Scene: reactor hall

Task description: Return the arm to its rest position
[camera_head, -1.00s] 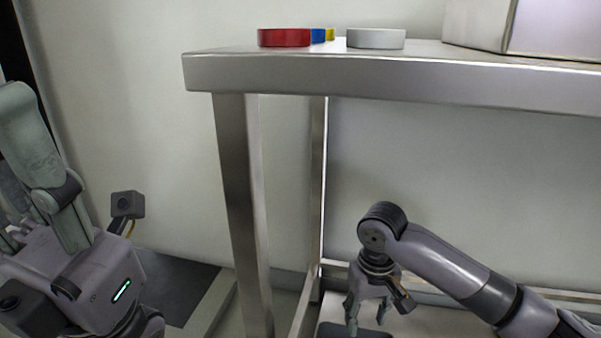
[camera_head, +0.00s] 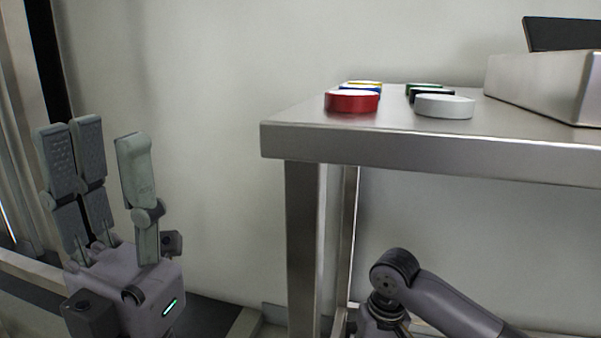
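My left gripper (camera_head: 103,160) is at the left of the head view, left of the metal table and apart from it. Its fingers point up and are spread, two on the left and one on the right, with nothing between them. My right arm (camera_head: 430,300) shows at the bottom, in front of the table's lower part. Its gripper is below the picture's edge.
A steel table (camera_head: 430,150) stands at the right. On its top are a red disc (camera_head: 352,102), a white disc (camera_head: 444,107) and several other coloured discs behind them. A metal box (camera_head: 545,82) sits at the right. The wall left of the table is bare.

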